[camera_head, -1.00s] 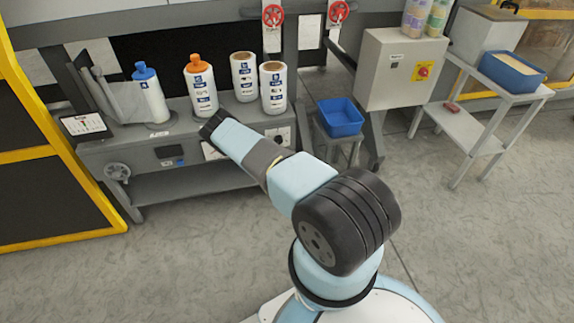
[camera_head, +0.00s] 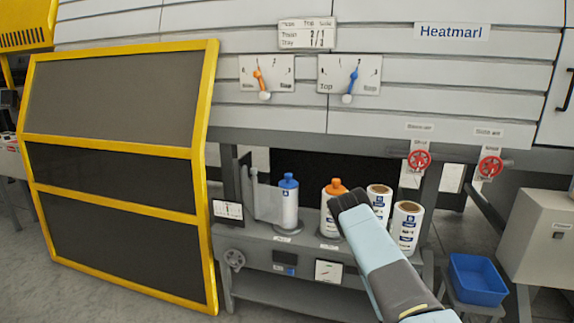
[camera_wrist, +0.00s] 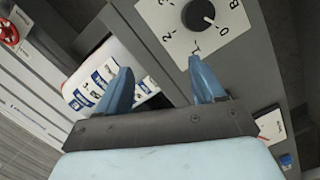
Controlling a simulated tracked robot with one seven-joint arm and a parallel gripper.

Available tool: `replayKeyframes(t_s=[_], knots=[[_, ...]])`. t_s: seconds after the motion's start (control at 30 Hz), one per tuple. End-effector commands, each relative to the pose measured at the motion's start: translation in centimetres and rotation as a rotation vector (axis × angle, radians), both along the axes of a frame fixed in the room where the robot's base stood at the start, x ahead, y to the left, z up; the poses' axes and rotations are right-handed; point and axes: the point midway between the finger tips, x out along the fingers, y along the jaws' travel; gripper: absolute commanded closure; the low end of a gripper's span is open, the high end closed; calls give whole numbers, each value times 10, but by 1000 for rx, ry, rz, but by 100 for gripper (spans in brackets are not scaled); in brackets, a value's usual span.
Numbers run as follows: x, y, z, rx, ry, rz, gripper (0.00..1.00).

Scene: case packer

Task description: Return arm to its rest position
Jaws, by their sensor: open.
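My gripper shows in the wrist view (camera_wrist: 162,84), its two blue fingers spread apart with nothing held between them. In the head view my arm reaches up from the lower right toward the machine shelf; its dark end covers part of the orange-capped bottle (camera_head: 334,189), and the fingers are hidden there. A blue-capped bottle (camera_head: 289,205) stands upright to the left. Two label rolls (camera_head: 379,202) (camera_head: 407,228) stand to the right. In the wrist view, a label roll (camera_wrist: 104,52) lies beyond the left finger, and a dial panel (camera_wrist: 192,25) beyond the right finger.
The grey shelf (camera_head: 262,234) runs under the bottles and rolls. A yellow-framed guard (camera_head: 120,170) stands at left. A blue bin (camera_head: 477,279) and a grey control box (camera_head: 541,240) are at right. Two red handwheels (camera_head: 419,161) (camera_head: 490,166) hang above the shelf's right side.

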Motion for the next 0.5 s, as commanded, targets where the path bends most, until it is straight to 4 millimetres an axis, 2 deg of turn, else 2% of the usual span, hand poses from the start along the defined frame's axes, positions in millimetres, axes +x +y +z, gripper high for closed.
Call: replayKeyframes(t_s=[0.03,0.2,0.5], knots=[[9,1,15,35,-2,-17,32],[30,7,53,155,14,-65,32],[53,22,124,364,50,-129,32]])
